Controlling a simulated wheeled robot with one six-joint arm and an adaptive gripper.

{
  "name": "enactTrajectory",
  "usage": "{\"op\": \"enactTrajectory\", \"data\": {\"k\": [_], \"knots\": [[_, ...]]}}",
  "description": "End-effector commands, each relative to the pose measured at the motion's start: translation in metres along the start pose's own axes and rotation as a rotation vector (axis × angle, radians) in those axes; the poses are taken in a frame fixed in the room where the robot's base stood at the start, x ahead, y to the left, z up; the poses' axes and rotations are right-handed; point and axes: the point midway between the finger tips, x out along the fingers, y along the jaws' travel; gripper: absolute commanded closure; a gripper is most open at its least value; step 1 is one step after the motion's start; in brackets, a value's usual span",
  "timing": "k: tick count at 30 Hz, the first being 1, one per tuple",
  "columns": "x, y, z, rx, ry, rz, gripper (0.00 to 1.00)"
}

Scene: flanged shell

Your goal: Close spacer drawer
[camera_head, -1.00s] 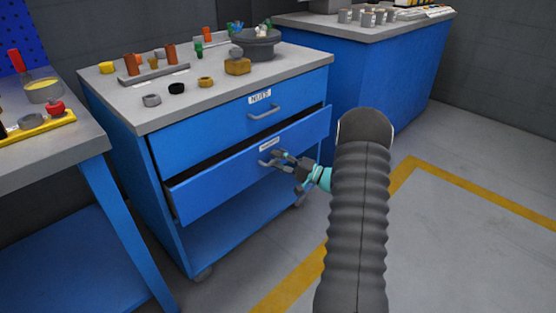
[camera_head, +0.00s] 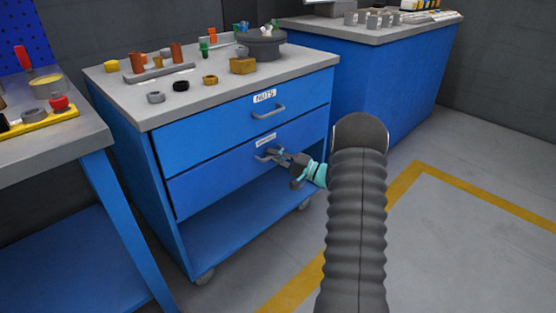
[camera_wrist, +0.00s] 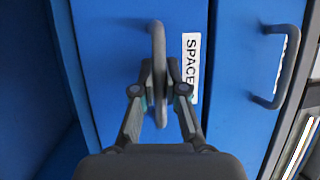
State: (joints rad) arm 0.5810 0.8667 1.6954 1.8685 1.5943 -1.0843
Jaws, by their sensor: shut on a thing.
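The spacer drawer (camera_head: 215,182) is the lower blue drawer of the cabinet in the head view, and its front now looks flush with the drawer above. In the wrist view its blue front (camera_wrist: 110,50) carries a white label (camera_wrist: 191,68) reading "SPACE", the rest hidden by my gripper. Its grey handle (camera_wrist: 157,45) runs between my fingers. My gripper (camera_wrist: 159,90) is shut on this handle; in the head view my gripper (camera_head: 275,156) is at the drawer's front, right of its middle.
The upper drawer labelled NUTS (camera_head: 240,115) is shut, with its own handle (camera_head: 268,111). Small parts and a grey round bowl (camera_head: 260,44) stand on the cabinet top (camera_head: 215,82). A workbench (camera_head: 60,140) stands at left. Open floor (camera_head: 470,245) lies at right.

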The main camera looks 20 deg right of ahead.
Motion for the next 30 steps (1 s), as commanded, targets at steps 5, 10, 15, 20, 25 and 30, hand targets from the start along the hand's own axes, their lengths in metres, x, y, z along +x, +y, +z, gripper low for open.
{"op": "enactTrajectory", "data": {"k": [5,10,15,20,25,30], "knots": [[0.003,0.0,-0.001,-0.003,0.003,0.001,0.71],[0.001,0.0,-0.002,-0.002,0.004,0.001,0.63],[0.0,-0.001,-0.002,-0.002,0.005,0.001,0.63],[-0.006,0.0,-0.002,-0.002,0.006,0.001,0.63],[-0.03,-0.001,-0.003,-0.001,0.008,0.001,0.63],[-0.064,0.0,-0.002,-0.002,0.007,0.001,0.63]]}}
